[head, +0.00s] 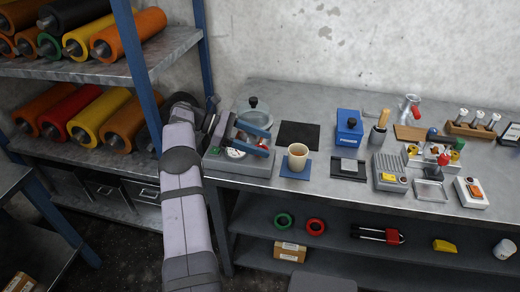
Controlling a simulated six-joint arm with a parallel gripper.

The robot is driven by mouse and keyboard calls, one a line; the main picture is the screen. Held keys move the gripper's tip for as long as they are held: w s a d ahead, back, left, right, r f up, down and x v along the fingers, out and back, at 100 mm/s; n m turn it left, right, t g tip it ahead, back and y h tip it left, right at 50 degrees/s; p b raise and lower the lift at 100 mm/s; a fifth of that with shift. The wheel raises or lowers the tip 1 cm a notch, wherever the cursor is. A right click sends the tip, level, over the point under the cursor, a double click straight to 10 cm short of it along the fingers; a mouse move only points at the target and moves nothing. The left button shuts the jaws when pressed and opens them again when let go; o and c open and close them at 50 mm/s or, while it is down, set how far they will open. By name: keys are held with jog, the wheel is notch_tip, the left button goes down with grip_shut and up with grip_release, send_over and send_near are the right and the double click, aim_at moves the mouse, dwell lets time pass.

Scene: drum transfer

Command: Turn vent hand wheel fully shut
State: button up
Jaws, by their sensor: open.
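My arm reaches up the left of the view and bends at the wrist by the bench's left end. My gripper (212,112) is there, small, dark and partly hidden by my wrist; it is open, and I see nothing held in it. Just right of it is a grey fixture (227,164) with a pale round dial (235,153), blue bars (252,131) and a small red part (262,146). I cannot tell for sure which part is the vent hand wheel, nor how far it is turned. My gripper seems apart from the fixture.
A black-knobbed lid (253,103) stands behind the fixture. A cup (298,157) on a blue mat, a blue box (349,127) and several small devices crowd the bench to the right. A shelf post (139,75) and rollers (128,35) stand close at left.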

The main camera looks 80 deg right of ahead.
notch_tip(320, 180, up, 7)
jog(key=shift+f, duration=0.1)
dwell(0.4)
